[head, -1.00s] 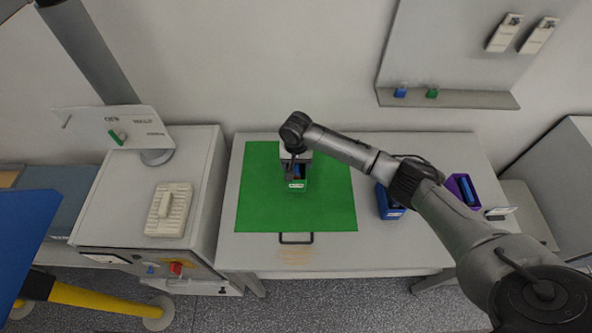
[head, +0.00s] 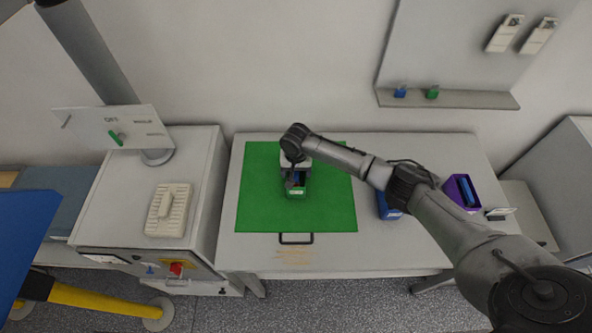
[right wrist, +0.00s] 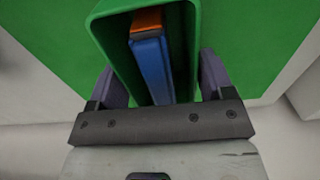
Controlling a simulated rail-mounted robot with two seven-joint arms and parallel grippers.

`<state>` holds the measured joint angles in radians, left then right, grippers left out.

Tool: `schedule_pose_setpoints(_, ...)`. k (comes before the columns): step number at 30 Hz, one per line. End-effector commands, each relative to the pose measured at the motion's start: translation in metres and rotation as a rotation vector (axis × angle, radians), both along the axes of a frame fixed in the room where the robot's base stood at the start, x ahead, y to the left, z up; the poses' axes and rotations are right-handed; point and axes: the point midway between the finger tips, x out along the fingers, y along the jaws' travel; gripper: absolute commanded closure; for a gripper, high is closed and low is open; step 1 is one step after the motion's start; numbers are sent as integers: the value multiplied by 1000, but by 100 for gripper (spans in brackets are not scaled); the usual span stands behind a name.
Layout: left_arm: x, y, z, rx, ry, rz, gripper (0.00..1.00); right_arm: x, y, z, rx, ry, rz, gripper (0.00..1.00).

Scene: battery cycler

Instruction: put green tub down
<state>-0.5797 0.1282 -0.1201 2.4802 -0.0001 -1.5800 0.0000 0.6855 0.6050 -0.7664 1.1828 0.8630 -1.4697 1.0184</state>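The green tub (head: 298,193) is over the green mat (head: 259,205) on the white table, near the mat's middle. In the right wrist view the tub (right wrist: 111,50) holds a blue block with an orange end (right wrist: 150,60). My right gripper (head: 296,176) is above the tub. Its dark fingers (right wrist: 160,82) lie along the outside of opposite tub walls and look closed on them. Whether the tub's bottom touches the mat cannot be told. My left gripper is not in view.
A blue tub (head: 388,205) and a purple tub (head: 461,192) stand at the table's right. A black handle (head: 296,239) sits at the mat's front edge. A cabinet with a pale ribbed object (head: 168,210) stands left. The mat around the green tub is clear.

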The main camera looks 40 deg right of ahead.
Motion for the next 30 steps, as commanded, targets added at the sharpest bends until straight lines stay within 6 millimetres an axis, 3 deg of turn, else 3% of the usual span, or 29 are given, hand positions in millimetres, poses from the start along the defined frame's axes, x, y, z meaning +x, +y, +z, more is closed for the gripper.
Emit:
schedule_pose_setpoints(6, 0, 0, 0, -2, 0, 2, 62, 0, 0, 0, 0, 0, 0, 7)
schedule_pose_setpoints(16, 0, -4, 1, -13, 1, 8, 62, 0, 0, 8, -1, -1, 1, 7)
schedule_pose_setpoints(30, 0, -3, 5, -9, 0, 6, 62, 1, 0, 89, 0, -3, 0, 7)
